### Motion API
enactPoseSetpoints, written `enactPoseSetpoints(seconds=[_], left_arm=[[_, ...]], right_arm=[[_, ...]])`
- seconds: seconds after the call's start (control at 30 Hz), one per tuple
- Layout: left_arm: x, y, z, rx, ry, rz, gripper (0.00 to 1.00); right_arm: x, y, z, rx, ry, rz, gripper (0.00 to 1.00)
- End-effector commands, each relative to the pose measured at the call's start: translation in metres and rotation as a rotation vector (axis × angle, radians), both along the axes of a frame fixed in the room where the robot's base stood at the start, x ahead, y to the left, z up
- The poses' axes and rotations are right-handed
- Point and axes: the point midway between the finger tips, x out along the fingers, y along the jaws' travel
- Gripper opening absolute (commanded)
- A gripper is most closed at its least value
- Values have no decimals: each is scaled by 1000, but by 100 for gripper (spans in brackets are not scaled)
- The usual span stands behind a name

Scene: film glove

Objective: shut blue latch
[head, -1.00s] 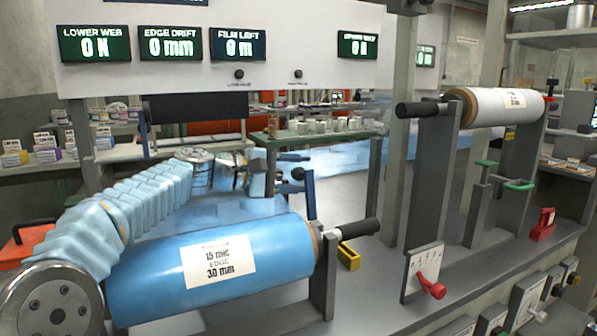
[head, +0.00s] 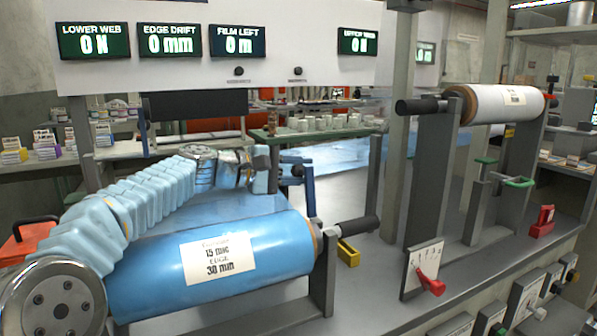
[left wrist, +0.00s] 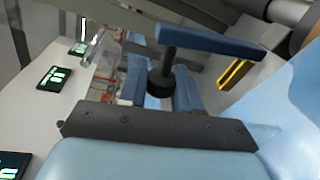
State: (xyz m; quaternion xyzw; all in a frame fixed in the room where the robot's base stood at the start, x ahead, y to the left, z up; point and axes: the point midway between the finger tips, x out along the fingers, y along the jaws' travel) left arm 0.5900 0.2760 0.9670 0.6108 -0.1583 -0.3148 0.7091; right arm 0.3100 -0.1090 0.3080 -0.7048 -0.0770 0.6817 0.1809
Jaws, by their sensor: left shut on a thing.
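The blue latch (head: 308,190) stands behind the right end of the blue film roll (head: 150,280) in the head view, with a black knob beside its top. In the left wrist view its blue bar (left wrist: 215,40) crosses above a dark stem and round knob (left wrist: 160,80). My left gripper (head: 280,168) reaches over the roll from the left, in a pale blue sleeve. In the left wrist view its fingers (left wrist: 160,92) stand on both sides of the knob and are shut on it. The exact contact is partly hidden. My right gripper is not in view.
A black roll handle (head: 357,228) and a yellow block (head: 348,253) are right of the latch. A red lever (head: 430,284) on a white plate stands farther right, below a white roll (head: 500,104). The grey bench between them is mostly clear.

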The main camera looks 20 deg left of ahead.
Motion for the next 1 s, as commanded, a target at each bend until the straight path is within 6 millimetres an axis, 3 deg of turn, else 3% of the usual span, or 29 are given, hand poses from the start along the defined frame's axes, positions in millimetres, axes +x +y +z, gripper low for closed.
enactPoseSetpoints(seconds=[1.0], left_arm=[[-32, -37, 17, 431, -363, -4, 0]], right_arm=[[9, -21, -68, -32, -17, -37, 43]])
